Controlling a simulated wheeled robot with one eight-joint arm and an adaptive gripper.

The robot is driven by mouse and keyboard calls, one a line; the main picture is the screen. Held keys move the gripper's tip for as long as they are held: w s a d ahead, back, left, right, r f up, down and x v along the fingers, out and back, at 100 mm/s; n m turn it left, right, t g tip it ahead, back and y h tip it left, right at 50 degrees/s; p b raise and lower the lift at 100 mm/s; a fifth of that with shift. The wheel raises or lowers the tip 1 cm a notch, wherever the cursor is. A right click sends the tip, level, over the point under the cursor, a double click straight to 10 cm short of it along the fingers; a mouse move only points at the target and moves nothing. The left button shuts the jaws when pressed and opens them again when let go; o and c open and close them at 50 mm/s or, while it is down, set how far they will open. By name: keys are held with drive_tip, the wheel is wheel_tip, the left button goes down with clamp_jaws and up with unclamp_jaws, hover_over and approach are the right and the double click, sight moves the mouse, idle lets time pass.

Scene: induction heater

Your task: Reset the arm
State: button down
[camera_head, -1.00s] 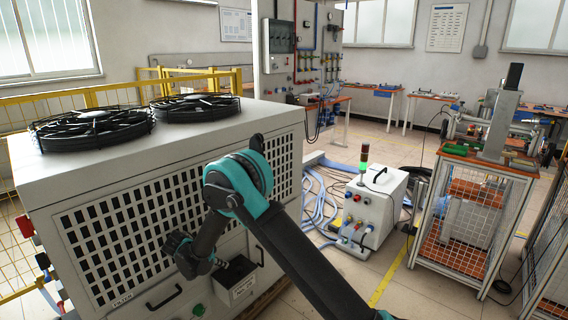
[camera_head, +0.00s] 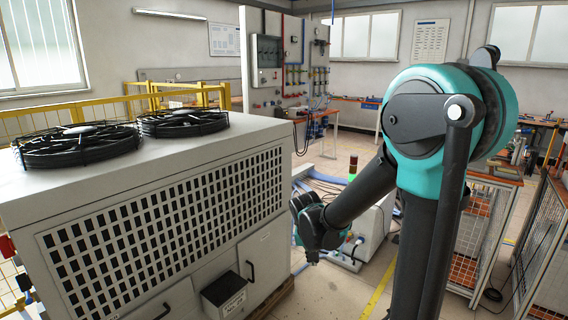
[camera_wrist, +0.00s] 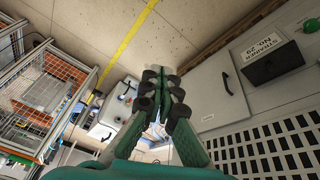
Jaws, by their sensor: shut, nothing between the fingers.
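My arm, black and teal, stands raised at the right of the head view, its elbow high and its forearm reaching down to the left. My gripper (camera_head: 312,254) hangs beside the right end of the white cabinet, clear of it. In the wrist view the two green and black fingers (camera_wrist: 163,82) are together with nothing between them. The fingertips are partly hidden by the wrist in the head view.
The white cabinet (camera_head: 150,215) with two black fans (camera_head: 80,146) fills the left. A black box (camera_head: 225,295) sits on its lower front. A small white unit (camera_head: 372,232) stands behind my arm. A mesh-sided bench (camera_head: 490,215) is at the right. Open floor (camera_head: 335,292) lies between.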

drive_tip(key=s+d+n, duration=0.1)
drive_tip(key=s+d, duration=0.4)
drive_tip(key=s, duration=0.3)
drive_tip(key=s+d+f+n+t+y, duration=0.1)
drive_tip(key=s+d, duration=0.3)
drive_tip(key=s, duration=0.3)
drive_tip(key=shift+s+d+f+y, duration=0.3)
drive_tip(key=shift+s+d, duration=0.05)
